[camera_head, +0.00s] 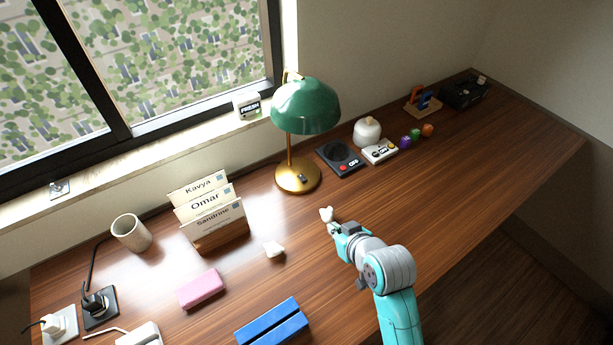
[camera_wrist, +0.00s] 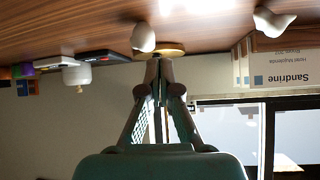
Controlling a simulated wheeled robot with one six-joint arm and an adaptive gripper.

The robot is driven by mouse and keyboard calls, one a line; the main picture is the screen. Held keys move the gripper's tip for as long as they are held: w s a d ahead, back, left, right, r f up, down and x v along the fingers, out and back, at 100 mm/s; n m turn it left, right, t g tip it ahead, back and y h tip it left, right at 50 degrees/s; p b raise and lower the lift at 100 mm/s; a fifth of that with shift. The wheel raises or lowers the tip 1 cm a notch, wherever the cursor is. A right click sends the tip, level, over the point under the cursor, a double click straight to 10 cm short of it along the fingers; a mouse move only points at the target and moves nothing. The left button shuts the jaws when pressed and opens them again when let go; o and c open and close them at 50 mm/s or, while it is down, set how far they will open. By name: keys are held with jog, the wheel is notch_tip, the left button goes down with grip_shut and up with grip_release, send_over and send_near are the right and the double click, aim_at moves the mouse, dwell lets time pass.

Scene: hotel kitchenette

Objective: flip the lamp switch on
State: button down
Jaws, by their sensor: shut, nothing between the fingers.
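The lamp has a green dome shade (camera_head: 306,105), a brass stem and a round brass base (camera_head: 290,182) on the desk. A small dark switch (camera_head: 302,177) sits on the right part of the base; I cannot tell which way it is set. My gripper (camera_head: 333,227) is shut and empty, low over the desk, in front and to the right of the base and apart from it. In the upside-down wrist view, the closed fingers (camera_wrist: 160,72) point toward the brass base (camera_wrist: 173,47), and they hide much of the lamp. The switch does not show there.
A small white lump (camera_head: 326,214) lies just beyond my fingertips, before the base; another (camera_head: 273,249) lies farther left. A card holder (camera_head: 222,238) stands left of the lamp, a black device (camera_head: 340,158) and a controller (camera_head: 380,151) right. The desk's right front is clear.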

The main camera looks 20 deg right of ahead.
jog(key=w+d+r+n+g, duration=0.1)
jog(key=w+r, duration=0.4)
jog(key=r, duration=0.3)
jog(key=w+d+r+n+g, duration=0.1)
jog(key=w+r, duration=0.3)
jog(key=r, duration=0.4)
jog(key=shift+w+d+r+g+y, duration=0.15)
jog(key=shift+w+d+g+y, duration=0.15)
jog(key=shift+w+y, duration=0.1)
send_over(303, 178)
jog(key=s, duration=0.2)
jog(key=f, duration=1.6)
jog(key=shift+w+d, duration=0.1)
jog(key=shift+w, duration=0.15)
jog(key=shift+s+d+f, duration=0.1)
jog(key=shift+s+f, duration=0.05)
jog(key=shift+f, duration=0.5)
jog(key=shift+s+f, duration=0.1)
jog(key=shift+f, duration=0.5)
jog(key=shift+s+f, duration=0.1)
jog(key=shift+f, duration=0.55)
